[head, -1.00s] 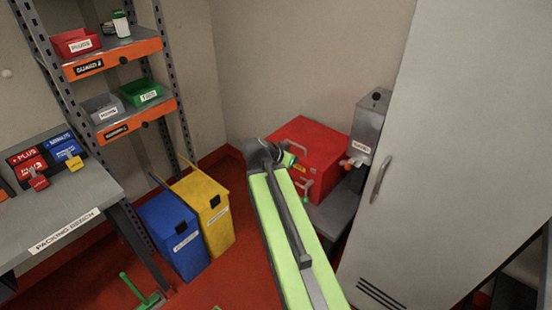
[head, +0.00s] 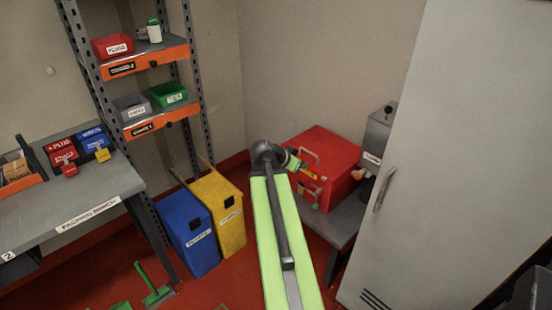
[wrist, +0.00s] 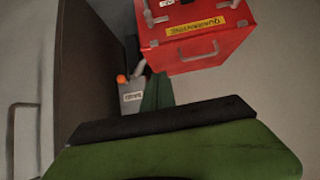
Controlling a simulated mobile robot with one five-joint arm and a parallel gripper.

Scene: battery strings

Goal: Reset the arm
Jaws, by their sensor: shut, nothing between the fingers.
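My gripper (wrist: 165,122) shows in the wrist view as a broad green jaw with a dark edge across the bottom. It is shut, and no object shows in it. In the head view my lime-green arm reaches up and away from the bottom middle to a dark grey joint. A short green part beyond that joint sits in front of a red box (head: 335,158); the fingertips cannot be made out there. The red box, with a yellow label and pale handles, also shows at the top of the wrist view (wrist: 190,45). I cannot tell whether the arm touches it.
The red box stands on a grey low table (head: 342,222) beside a grey dispenser (head: 377,135). A tall pale locker (head: 440,150) is at right. Blue (head: 188,235) and yellow (head: 222,210) bins stand left, near a shelf rack (head: 160,112) and packing bench (head: 70,205).

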